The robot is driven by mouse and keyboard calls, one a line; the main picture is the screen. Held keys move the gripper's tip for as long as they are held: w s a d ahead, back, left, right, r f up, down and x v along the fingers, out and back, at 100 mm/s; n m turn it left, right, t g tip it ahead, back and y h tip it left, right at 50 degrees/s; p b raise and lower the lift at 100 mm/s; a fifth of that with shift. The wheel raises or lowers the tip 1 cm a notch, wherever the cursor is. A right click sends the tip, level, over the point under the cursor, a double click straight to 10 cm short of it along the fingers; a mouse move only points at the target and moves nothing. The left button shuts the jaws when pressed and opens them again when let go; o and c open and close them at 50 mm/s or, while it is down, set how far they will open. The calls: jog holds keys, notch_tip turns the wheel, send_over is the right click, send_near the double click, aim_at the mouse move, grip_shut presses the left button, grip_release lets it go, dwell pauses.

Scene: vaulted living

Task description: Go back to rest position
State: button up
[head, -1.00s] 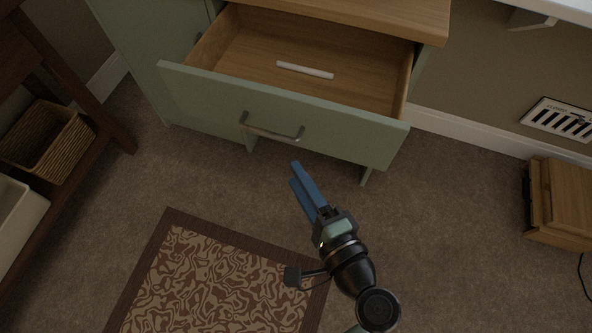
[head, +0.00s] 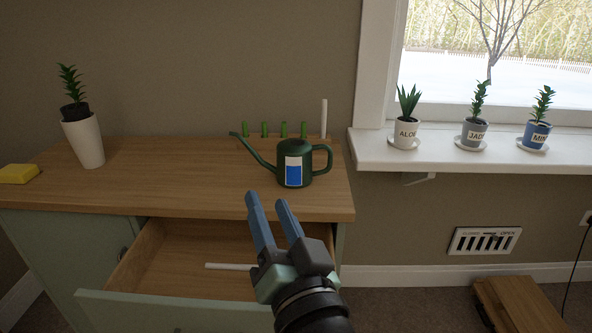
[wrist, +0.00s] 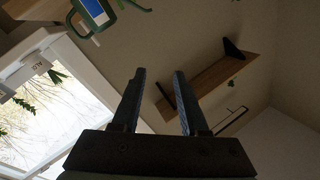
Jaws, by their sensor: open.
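My gripper (head: 268,203) is open with nothing between its two blue fingers. In the head view it is raised in front of the cabinet, pointing up, and overlaps the open drawer in the picture. In the wrist view my gripper (wrist: 157,78) shows both fingers apart, with the wall and a wooden wall shelf (wrist: 205,78) beyond. The drawer (head: 180,255) is pulled open, with a white stick (head: 228,266) lying inside, partly hidden by my gripper.
A green watering can (head: 296,170), a potted plant (head: 84,140) and a yellow block (head: 19,173) stand on the cabinet top (head: 150,180). Three labelled pots stand on the windowsill (head: 440,158). A wooden box (head: 520,302) is on the floor at right.

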jog(key=s+d+r+n+t+h+p, duration=0.1)
jog(key=s+d+r+t+h, duration=0.3)
jog(key=r, duration=1.1)
jog(key=s+a+r+n+t+h+p, duration=0.15)
jog(key=s+r+t, duration=0.5)
jog(key=r, duration=0.85)
notch_tip(320, 180, up, 28)
jog(key=g+p, duration=0.1)
jog(key=p, duration=2.6)
jog(key=shift+s+d+h+p, duration=0.25)
jog(key=shift+d+h+p, duration=0.05)
jog(key=shift+h+p, duration=0.1)
